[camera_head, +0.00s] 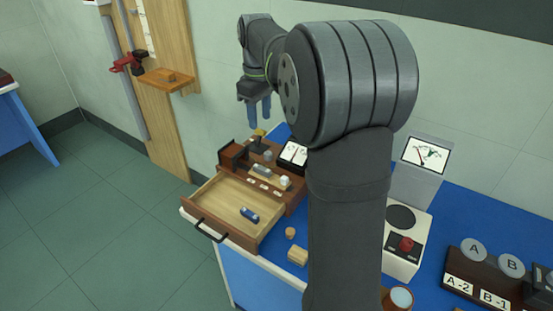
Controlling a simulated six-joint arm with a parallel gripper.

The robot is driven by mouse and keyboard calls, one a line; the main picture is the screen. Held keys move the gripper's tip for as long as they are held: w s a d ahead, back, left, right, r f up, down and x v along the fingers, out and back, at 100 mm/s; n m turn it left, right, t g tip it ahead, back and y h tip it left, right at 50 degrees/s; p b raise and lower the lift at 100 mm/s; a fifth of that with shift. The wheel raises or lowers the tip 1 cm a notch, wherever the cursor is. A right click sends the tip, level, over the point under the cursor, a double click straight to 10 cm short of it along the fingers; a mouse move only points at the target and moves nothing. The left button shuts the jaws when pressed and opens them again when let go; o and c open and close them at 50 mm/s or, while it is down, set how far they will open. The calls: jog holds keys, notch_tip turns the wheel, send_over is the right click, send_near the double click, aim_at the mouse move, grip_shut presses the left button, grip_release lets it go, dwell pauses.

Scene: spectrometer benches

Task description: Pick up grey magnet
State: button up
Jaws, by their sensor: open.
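My gripper (254,115) hangs with its blue fingers pointing down, above and behind the brown wooden unit. It is open, with nothing seen between the fingers. A small grey piece (263,170) lies on top of the wooden unit (290,198), below the gripper; it may be the grey magnet, but it is too small to be sure. Another small grey piece (268,155) stands just behind it. A dark blue rod-like object (249,214) with a paler band lies in the open drawer (214,204).
A small round wooden piece (290,233) and a wooden block (298,255) sit on the blue bench right of the drawer. A dial meter (293,153) stands behind the unit. A white box with a red knob (406,244) is right of my arm, which hides part of the bench.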

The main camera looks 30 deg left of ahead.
jog(key=shift+f, duration=0.1)
send_over(260, 167)
jog(key=f, duration=1.2)
jog(key=shift+d, duration=0.4)
jog(key=shift+a+f, duration=0.15)
jog(key=shift+f, duration=1.2)
jog(key=shift+a+f, duration=0.15)
jog(key=shift+f, duration=1.15)
jog(key=shift+c, duration=0.4)
grip_shut()
